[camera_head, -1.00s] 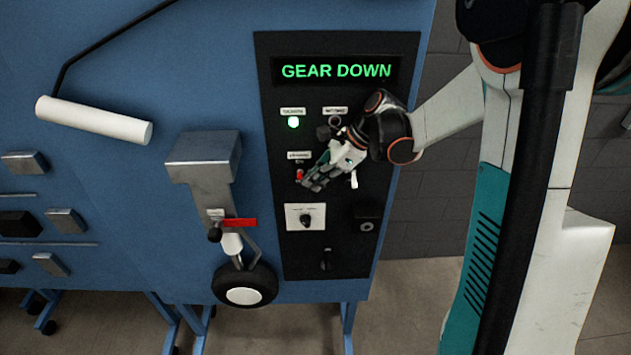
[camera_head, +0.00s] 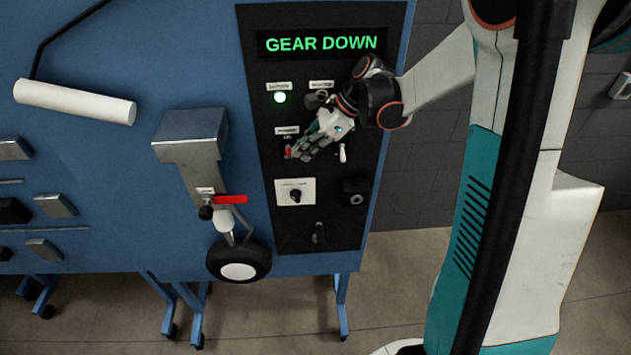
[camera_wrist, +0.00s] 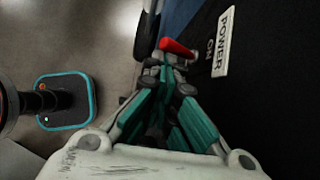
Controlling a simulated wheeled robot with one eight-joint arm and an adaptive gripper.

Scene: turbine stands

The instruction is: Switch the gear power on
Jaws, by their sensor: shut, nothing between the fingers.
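The dark control panel (camera_head: 355,235) is mounted on the blue stand. Its red-tipped power switch (camera_head: 288,152) sits below a small label plate (camera_head: 287,130). In the wrist view the label (camera_wrist: 222,42) reads "POWER" with "ON" beside it, and the red switch tip (camera_wrist: 177,47) is just past my fingertips. My gripper (camera_head: 297,155) is shut and empty, with its fingertips right at the red switch; in the wrist view the fingers (camera_wrist: 171,62) converge there. I cannot tell whether they touch it. The fingers partly hide the switch's base.
A screen (camera_head: 322,43) reads "GEAR DOWN" in green. A white-handled lever (camera_head: 342,153) and a knob on a white plate (camera_head: 295,192) are close to my gripper. A landing-gear model (camera_head: 238,262) with a red lever (camera_head: 231,199) stands left.

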